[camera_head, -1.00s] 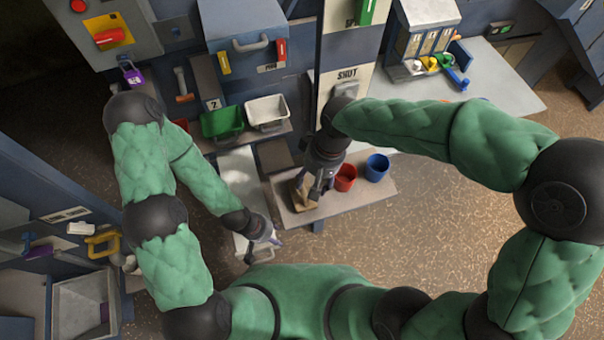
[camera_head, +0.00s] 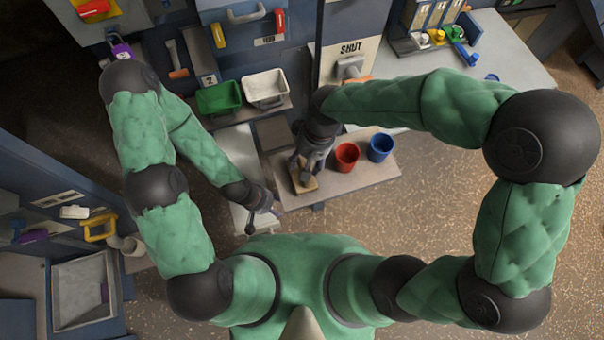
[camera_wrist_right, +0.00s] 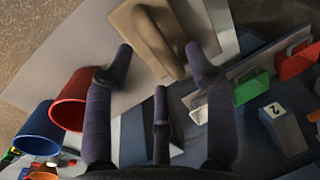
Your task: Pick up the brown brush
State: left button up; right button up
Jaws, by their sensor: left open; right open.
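The brown brush (camera_head: 304,185) lies on the small shelf (camera_head: 352,180) in front of me, partly hidden under my right gripper. In the right wrist view the brush (camera_wrist_right: 150,34) shows as a tan block with a raised grip. My right gripper (camera_head: 305,176) points down over it. In the right wrist view this gripper (camera_wrist_right: 160,52) is open, its fingers spread to either side of the near part of the brush; I cannot tell whether they touch it. My left gripper (camera_head: 273,209) is open and empty, low beside the shelf's left end.
A red cup (camera_head: 346,157) and a blue cup (camera_head: 380,148) stand on the shelf, right of the brush. A green bin (camera_head: 219,98) and a white bin (camera_head: 265,88) sit behind. A yellow-handled item (camera_head: 99,230) is at far left. Speckled floor lies open at right.

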aim_at(303, 165)
jog(key=f, duration=0.1)
jog(key=a+f+b, duration=0.1)
jog(key=f, duration=0.1)
jog(key=shift+f, duration=0.2)
grip_shut()
jog(key=shift+r, duration=0.5)
notch_tip(303, 165, up, 2)
jog(key=shift+p, duration=0.55)
jog(key=s+d+r+p, duration=0.4)
jog(key=s+d+r, duration=0.2)
jog(key=s+r, duration=0.4)
jog(key=s, duration=0.2)
jog(key=shift+s, duration=0.4)
jog(key=c, duration=1.1)
grip_release()
